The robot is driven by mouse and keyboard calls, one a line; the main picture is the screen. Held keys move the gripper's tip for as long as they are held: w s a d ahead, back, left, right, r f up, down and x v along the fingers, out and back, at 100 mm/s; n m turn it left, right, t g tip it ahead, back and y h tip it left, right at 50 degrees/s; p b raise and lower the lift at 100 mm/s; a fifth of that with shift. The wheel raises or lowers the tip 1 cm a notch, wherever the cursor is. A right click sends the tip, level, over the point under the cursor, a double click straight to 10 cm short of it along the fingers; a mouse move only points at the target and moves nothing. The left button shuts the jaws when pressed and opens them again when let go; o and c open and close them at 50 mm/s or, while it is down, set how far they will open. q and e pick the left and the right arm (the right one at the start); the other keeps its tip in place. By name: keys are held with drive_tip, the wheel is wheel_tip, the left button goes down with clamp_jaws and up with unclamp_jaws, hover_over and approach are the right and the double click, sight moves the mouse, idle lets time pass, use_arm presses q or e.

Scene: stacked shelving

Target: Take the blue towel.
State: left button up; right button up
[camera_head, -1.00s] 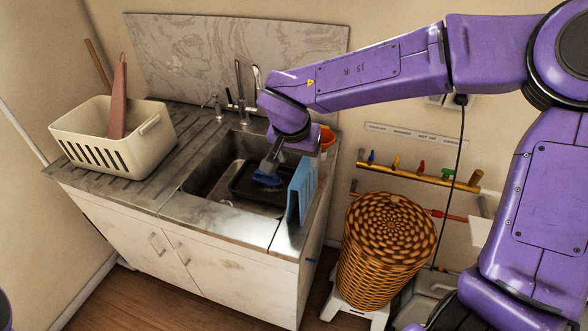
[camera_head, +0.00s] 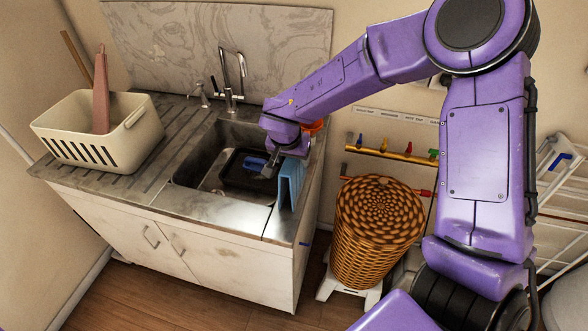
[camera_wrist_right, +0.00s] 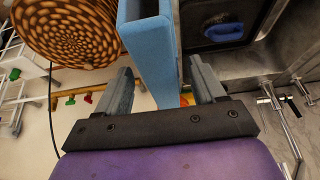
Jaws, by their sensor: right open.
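In the right wrist view, the blue towel (camera_wrist_right: 150,50) lies between the two grey fingers of my right gripper (camera_wrist_right: 160,70). The fingers are open, one on each side, with a visible gap to the right finger. Contact on the left side is hard to tell. My left gripper is out of view.
A cream basket (camera_head: 92,150) is on the left counter. A wicker basket (camera_head: 378,232) stands right of the cabinet. An orange container (camera_head: 313,127) sits behind the towel.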

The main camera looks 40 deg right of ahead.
drive_tip(key=shift+w+f+p, duration=0.1)
drive_tip(key=shift+f+p, duration=0.2)
drive_tip(key=shift+p, duration=0.1)
idle(0.4)
clamp_jaws()
